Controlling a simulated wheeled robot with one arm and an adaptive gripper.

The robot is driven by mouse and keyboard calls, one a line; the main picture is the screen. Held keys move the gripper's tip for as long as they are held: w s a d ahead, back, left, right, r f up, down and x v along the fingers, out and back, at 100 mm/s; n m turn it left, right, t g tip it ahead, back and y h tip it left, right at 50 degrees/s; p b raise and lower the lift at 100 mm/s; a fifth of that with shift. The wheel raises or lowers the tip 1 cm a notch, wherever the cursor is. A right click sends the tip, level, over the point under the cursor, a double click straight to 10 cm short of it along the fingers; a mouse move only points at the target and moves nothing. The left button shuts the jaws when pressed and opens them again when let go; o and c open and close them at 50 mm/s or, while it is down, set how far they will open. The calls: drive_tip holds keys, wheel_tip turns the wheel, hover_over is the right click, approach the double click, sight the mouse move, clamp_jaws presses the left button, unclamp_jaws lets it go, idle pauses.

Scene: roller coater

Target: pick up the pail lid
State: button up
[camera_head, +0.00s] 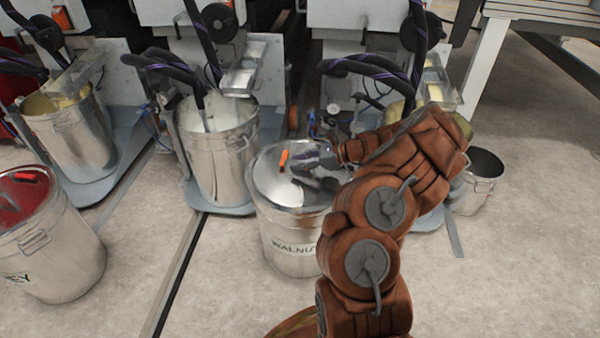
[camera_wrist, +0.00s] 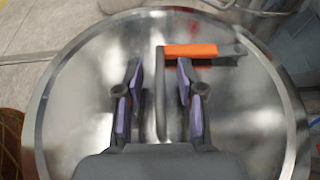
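The pail lid (camera_head: 265,185) is a round shiny metal disc on top of a metal pail (camera_head: 287,240) marked "WALNUT". It fills most of the wrist view (camera_wrist: 80,75). An orange handle (camera_head: 284,158) with a dark bracket stands on the lid; it also shows in the wrist view (camera_wrist: 190,50). My gripper (camera_wrist: 158,75) is open above the lid, its purple-padded fingers spread. In the wrist view the dark bar of the handle appears between the fingers, and the orange grip lies just beyond the fingertips. I cannot tell whether the fingers touch the lid.
An open pail (camera_head: 217,150) with hoses stands behind left, on a wheeled base. The floor (camera_head: 520,260) at the right front is clear.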

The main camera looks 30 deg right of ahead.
clamp_jaws()
idle(0.6)
